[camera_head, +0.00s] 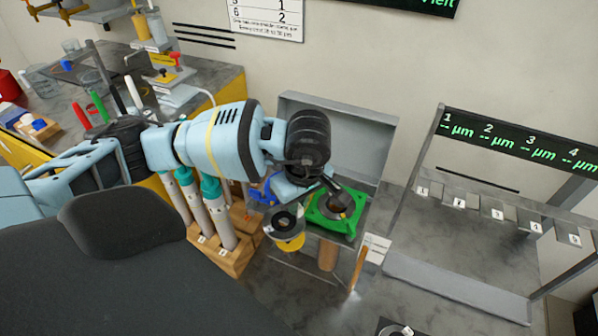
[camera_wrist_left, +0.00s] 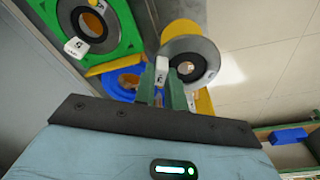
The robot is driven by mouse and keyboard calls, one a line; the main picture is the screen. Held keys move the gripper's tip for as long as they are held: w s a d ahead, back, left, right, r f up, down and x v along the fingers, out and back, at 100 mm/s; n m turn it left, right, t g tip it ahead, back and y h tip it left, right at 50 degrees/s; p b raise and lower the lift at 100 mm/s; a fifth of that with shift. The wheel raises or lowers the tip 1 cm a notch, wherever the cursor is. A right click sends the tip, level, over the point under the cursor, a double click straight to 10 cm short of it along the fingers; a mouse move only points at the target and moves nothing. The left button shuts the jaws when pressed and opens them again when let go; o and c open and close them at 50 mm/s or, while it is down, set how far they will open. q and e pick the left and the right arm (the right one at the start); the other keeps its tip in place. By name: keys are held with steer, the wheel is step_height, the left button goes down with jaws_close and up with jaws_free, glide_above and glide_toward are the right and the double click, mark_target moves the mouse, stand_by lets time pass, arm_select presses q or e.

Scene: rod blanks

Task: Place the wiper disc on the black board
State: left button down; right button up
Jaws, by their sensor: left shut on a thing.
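My left gripper (camera_head: 297,196) is above the back of the bench, fingertips hidden by its own body in the head view. In the left wrist view its green fingers (camera_wrist_left: 161,88) are shut on a white tab. The tab seems to belong to a grey disc with a black centre (camera_wrist_left: 190,58), which I take to be the wiper disc; its label is not readable. This disc shows over a yellow holder (camera_head: 289,243) in the head view; I cannot tell whether they touch. A black board (camera_head: 381,325) with a round piece on it is cut off at the bottom edge.
A green square holder (camera_head: 319,221) with another disc is just right of the gripper. A blue holder (camera_wrist_left: 110,84) is close by. A wooden block with pipettes (camera_head: 232,262) stands left. A measuring rack (camera_head: 460,290) stands right.

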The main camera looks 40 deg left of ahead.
arm_select(q)
steer(key=shift+s+d+r, duration=0.15)
steer(key=shift+s+d, duration=0.65)
steer(key=shift+s, duration=0.25)
